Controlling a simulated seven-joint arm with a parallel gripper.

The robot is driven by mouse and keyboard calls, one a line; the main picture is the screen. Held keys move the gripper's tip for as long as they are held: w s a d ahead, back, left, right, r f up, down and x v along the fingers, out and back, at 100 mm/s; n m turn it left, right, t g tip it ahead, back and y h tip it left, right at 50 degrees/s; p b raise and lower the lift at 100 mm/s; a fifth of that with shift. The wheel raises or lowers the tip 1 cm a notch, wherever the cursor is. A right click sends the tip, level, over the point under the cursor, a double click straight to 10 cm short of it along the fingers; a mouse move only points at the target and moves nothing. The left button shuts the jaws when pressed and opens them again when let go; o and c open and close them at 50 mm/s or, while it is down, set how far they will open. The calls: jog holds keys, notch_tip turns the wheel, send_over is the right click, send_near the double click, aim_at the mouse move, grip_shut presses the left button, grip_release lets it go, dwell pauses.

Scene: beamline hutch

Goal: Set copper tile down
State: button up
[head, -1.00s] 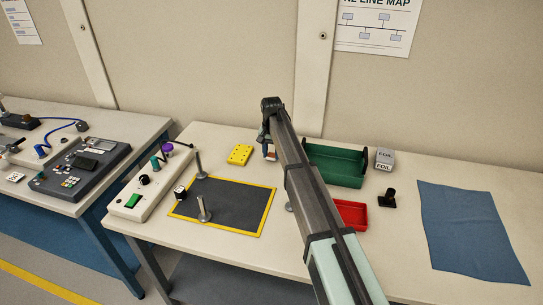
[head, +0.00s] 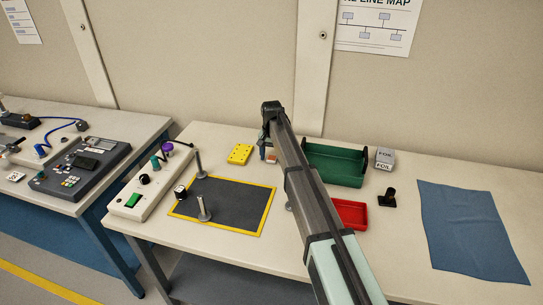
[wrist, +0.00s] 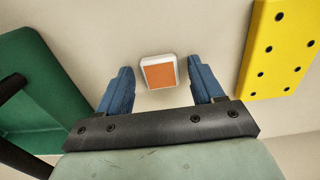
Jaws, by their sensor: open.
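The copper tile (wrist: 160,74) is a small square with an orange-brown face and a white rim. It lies flat on the pale bench top in the wrist view, and a small part of it shows beside my arm in the head view (head: 271,157). My gripper (wrist: 160,65) is open, with its two blue fingers apart on either side of the tile. A gap shows between each finger and the tile. In the head view my gripper (head: 266,152) is at the back of the bench, partly hidden by my arm.
A yellow block with dark holes (head: 240,154) is left of the tile, and a green tray (head: 335,178) is to its right. A yellow-edged dark mat (head: 238,203) with metal posts lies in front. A red tray (head: 352,215) stands near my arm.

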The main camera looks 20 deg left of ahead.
aim_at(272, 159)
notch_tip(272, 159, up, 12)
jog(key=shift+r, duration=0.15)
dwell(0.5)
